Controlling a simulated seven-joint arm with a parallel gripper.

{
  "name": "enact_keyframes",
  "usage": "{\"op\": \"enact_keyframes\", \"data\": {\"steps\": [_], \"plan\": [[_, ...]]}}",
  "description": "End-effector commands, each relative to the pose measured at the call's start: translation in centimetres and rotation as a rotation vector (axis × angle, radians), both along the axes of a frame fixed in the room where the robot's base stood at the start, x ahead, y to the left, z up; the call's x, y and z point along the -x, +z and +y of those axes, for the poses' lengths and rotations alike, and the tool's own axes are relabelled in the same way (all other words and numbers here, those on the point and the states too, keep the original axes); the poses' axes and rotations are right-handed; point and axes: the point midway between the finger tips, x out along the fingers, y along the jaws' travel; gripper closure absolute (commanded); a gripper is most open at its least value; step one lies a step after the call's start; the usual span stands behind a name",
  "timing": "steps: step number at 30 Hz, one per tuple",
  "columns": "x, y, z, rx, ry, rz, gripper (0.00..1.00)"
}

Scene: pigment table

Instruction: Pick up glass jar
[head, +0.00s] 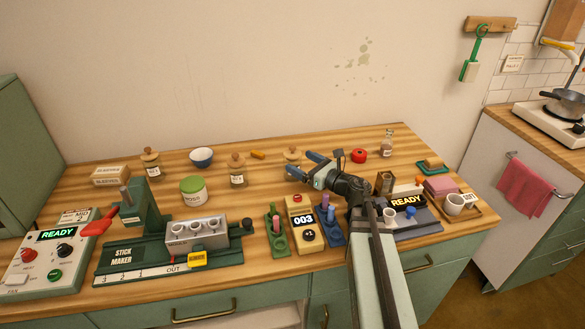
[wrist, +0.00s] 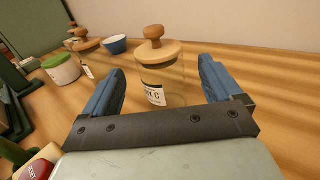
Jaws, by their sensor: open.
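A glass jar with a round-knobbed wooden lid stands upright on the table. In the wrist view this jar (wrist: 160,77) is centred between my blue fingers, with visible gaps on both sides; its label ends in "C". In the head view the jar (head: 292,154) is mostly hidden behind my gripper (head: 305,164). My gripper (wrist: 162,68) is open and empty, its fingers pointing toward the jar. Two similar lidded jars stand further left, one at the middle (head: 237,174) and one at the back left (head: 151,164).
A blue bowl (head: 201,157) and a white tub with a green lid (head: 193,190) stand left of the jar. A red round object (head: 359,156) and a small corked bottle (head: 387,145) are to the right. The stick maker (head: 130,255) fills the front left.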

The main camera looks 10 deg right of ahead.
Motion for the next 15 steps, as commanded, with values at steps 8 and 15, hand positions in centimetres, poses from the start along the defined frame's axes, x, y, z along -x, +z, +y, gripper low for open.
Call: {"op": "enact_keyframes", "data": {"steps": [8,15], "plan": [[-2.3,-0.2,1.6,0.000,0.000,0.000,0.08],[-2.5,-0.2,1.7,0.000,-0.001,0.000,0.08]]}}
